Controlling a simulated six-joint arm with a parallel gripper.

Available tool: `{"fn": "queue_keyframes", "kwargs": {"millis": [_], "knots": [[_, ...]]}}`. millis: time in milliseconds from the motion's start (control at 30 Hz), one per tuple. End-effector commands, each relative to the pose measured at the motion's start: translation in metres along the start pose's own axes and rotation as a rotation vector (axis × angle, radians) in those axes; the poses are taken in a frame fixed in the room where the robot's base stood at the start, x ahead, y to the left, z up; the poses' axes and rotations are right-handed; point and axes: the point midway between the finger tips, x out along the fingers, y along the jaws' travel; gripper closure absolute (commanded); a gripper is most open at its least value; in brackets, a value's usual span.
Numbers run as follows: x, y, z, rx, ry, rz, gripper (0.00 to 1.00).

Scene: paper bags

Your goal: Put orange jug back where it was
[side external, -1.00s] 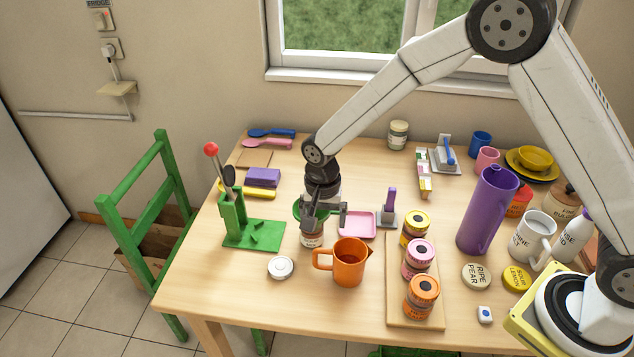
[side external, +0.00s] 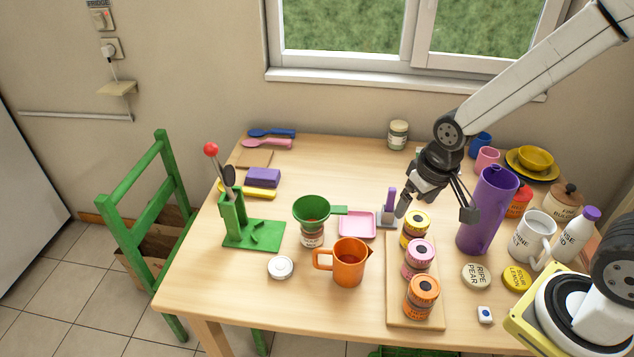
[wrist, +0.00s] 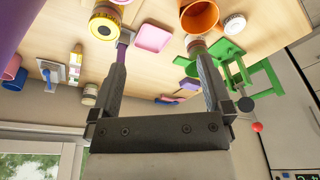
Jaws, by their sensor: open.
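The orange jug (side external: 349,262) stands upright on the table near its front, left of the wooden board with the stacked jars. It also shows at the top of the wrist view (wrist: 200,17). A green funnel (side external: 313,209) sits on top of a small jar (side external: 312,234) just behind the jug. My gripper (side external: 436,206) is open and empty, its fingers spread above the table behind the yellow-lidded jar (side external: 414,228) and left of the purple pitcher (side external: 487,212). It is up and to the right of the jug and apart from it.
The wooden board (side external: 398,310) holds several jars. A pink tray (side external: 357,224), a white lid (side external: 280,267) and a green stand (side external: 250,233) lie around the jug. Mugs and bottles crowd the right side. The table's front left is clear.

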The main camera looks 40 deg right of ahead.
Motion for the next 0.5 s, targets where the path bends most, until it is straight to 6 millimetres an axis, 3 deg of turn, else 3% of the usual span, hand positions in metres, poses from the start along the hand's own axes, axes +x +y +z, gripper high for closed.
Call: {"fn": "queue_keyframes", "kwargs": {"millis": [200, 500], "knots": [[-0.008, 0.013, 0.022, -0.096, 0.031, 0.004, 0.0], [-0.009, 0.015, 0.025, -0.112, 0.034, 0.004, 0.0]]}}
